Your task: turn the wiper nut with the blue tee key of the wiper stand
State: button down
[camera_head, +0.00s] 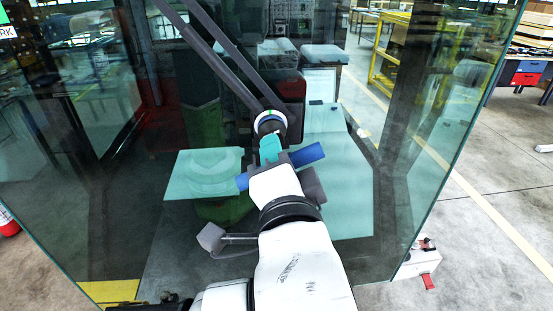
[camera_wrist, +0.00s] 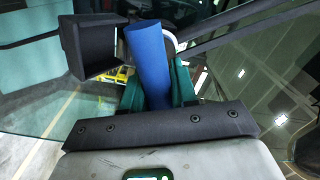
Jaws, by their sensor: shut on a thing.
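The blue tee key (camera_head: 308,155) shows in the head view as a thick blue bar that sticks out on both sides of my gripper (camera_head: 270,152). In the wrist view the blue bar of the key (camera_wrist: 147,50) stands between my two teal fingers (camera_wrist: 157,88), which are shut on it. The wiper hub (camera_head: 268,121), with a pale ring and a green mark, lies just beyond the fingertips at the foot of the dark wiper arm (camera_head: 225,65). The nut itself is hidden, and I cannot tell whether the key sits on it.
A large glass pane (camera_head: 440,150) stands around the wiper area. A pale teal plate (camera_head: 180,185) is left of my gripper. A grey block on a rod (camera_head: 211,237) is close to my arm's left side.

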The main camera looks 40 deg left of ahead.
jog(key=shift+r, duration=0.1)
jog(key=m+b, duration=0.1)
jog(key=m, duration=0.4)
jog(key=shift+m, duration=0.3)
jog(key=m+b, duration=0.1)
jog(key=m, duration=0.1)
jog(key=shift+m, duration=0.4)
jog(key=shift+r+m+b, duration=0.1)
jog(key=shift+m+b, duration=0.2)
jog(key=shift+m, duration=0.9)
